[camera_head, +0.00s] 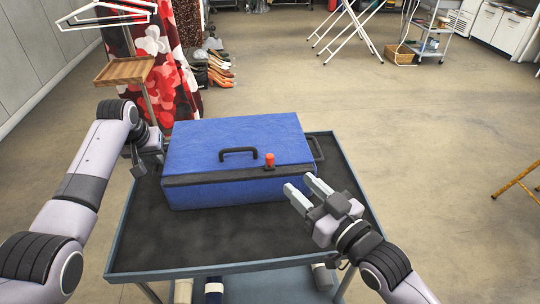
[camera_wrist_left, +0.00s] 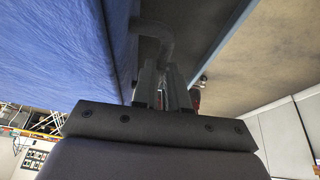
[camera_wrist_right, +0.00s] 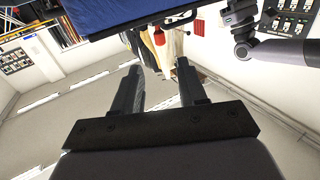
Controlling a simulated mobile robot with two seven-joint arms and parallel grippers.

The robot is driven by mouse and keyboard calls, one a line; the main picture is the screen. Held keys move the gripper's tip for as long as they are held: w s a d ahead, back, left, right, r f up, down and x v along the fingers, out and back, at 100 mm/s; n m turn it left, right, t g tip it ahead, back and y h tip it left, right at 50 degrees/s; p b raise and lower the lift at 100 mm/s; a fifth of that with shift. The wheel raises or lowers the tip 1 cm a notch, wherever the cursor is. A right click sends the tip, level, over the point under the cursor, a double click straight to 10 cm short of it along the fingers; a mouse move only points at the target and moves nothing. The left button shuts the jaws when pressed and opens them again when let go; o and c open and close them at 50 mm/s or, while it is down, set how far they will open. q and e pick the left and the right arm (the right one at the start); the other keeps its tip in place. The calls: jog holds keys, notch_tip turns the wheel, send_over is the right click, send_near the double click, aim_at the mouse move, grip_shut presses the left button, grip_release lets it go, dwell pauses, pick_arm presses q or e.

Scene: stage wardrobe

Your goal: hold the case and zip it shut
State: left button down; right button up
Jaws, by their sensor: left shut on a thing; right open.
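The blue case (camera_head: 235,145) lies flat on the cart with its lid down. A dark zip band (camera_head: 215,178) runs along its front upper edge, with an orange-red pull tab (camera_head: 270,160) standing up right of the middle. My left gripper (camera_head: 155,153) is at the case's left end, shut on a dark side handle, which shows in the left wrist view (camera_wrist_left: 153,32). My right gripper (camera_head: 302,186) is open and empty, just off the case's front right corner, to the right of and nearer than the tab. How far the zip is closed is too small to tell.
The dark-topped cart (camera_head: 150,240) has a raised rim, with bare room in front of the case. A black carry handle (camera_head: 238,152) stands on the lid. A wooden stand (camera_head: 124,70) and a red floral cloth (camera_head: 165,45) are behind left. The floor to the right is open.

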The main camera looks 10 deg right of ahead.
aim_at(272, 159)
jog(key=x, duration=1.1)
jog(key=shift+w+a, duration=0.2)
jog(key=shift+w, duration=0.1)
grip_shut()
